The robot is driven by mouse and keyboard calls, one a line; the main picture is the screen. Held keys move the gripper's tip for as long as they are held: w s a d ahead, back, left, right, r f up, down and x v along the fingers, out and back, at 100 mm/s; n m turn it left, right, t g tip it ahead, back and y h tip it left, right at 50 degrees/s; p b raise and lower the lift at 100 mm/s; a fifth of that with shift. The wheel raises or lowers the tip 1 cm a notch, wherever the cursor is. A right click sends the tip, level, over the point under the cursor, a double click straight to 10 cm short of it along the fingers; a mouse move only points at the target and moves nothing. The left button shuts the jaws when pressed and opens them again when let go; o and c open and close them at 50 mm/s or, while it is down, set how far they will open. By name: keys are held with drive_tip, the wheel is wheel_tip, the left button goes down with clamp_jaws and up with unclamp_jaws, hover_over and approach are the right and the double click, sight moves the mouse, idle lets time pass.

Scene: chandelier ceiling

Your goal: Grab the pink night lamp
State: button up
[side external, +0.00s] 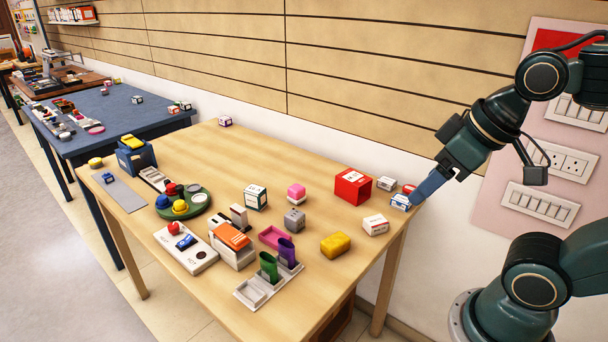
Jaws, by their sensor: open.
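A small pink-topped object with a pale base (296,192) stands upright on the wooden table, near its middle; it looks like the pink night lamp. My gripper (416,198) is at the table's right edge, pointing down and left, well to the right of the lamp. It is open and apart from the lamp. Small white-and-blue boxes (400,202) are close by its fingertips; I cannot tell whether they touch.
A red box (352,186) stands between lamp and gripper. A grey block (294,220) is just in front of the lamp, a white-green box (255,197) to its left. A yellow block (335,245) and pink tray (273,237) lie nearer. The table's back is mostly clear.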

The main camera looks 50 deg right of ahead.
drive_tip(key=w+d, duration=0.3)
drive_tip(key=w, duration=0.8)
drive_tip(key=w+d, duration=0.3)
drive_tip(key=w, duration=0.8)
drive_tip(key=w+d+f, duration=0.5)
drive_tip(key=w+f, duration=0.3)
drive_tip(key=w+d+f+g, duration=0.1)
drive_tip(key=w+d+f, duration=0.5)
drive_tip(key=w+f, duration=0.2)
drive_tip(key=shift+w+d, duration=0.15)
drive_tip(key=shift+w, duration=0.2)
drive_tip(key=shift+f, duration=0.1)
approach(296, 187)
drive_tip(key=shift+x, duration=2.45)
